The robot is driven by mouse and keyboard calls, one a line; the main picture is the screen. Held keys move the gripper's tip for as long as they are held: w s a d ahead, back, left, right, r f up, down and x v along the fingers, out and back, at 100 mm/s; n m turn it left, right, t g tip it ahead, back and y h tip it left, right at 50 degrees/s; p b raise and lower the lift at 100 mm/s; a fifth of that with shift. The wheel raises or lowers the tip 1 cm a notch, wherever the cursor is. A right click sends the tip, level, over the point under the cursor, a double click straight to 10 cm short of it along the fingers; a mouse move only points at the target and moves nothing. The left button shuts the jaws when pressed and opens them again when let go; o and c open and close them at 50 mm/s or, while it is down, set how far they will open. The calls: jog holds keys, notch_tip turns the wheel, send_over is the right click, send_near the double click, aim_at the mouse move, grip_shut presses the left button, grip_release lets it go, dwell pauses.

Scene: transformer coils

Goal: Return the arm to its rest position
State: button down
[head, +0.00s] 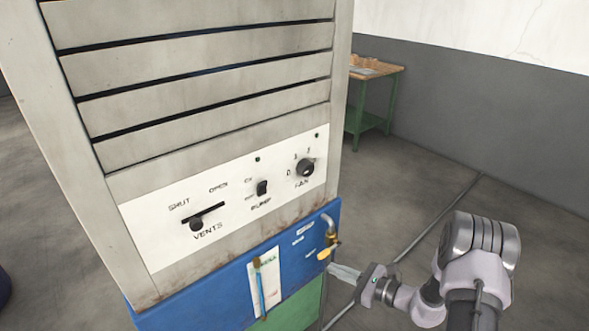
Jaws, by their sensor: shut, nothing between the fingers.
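My gripper (343,271) is at the lower middle right of the head view, with its fingers together and nothing visible between them. Its fingertips point left, beside the right edge of the blue lower panel (213,285) of a grey cabinet (150,105). I cannot tell whether they touch it. My arm extends from the gripper to the right and stands up at the lower right of the picture.
The cabinet's white control strip carries a vents slider (197,223) at its left end, a pump switch (262,188) and a fan knob (305,167). A brass tap (329,247) juts out just above my fingertips. A green-legged table (385,71) stands behind. Floor around my arm looks open, with a thin pipe or cable (436,218).

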jog(key=s+a+r+n+g+h, duration=0.1)
jog(key=s+a+r+n+g, duration=0.4)
jog(key=r, duration=0.5)
jog(key=s+a+r+n+g, duration=0.3)
jog(key=s+a+r+n, duration=0.35)
jog(key=r, duration=0.35)
jog(key=s+d+r+n+t+h, duration=0.1)
jog(key=s+r+n+h, duration=0.3)
jog(key=s, duration=0.5)
jog(key=s+d+r+n+t+h, duration=0.2)
jog(key=s+d+r+n+h, duration=0.2)
jog(key=s, duration=0.5)
jog(key=shift+s+d+n+h, duration=0.15)
jog(key=shift+n+h, duration=0.35)
jog(key=shift+n, duration=0.05)
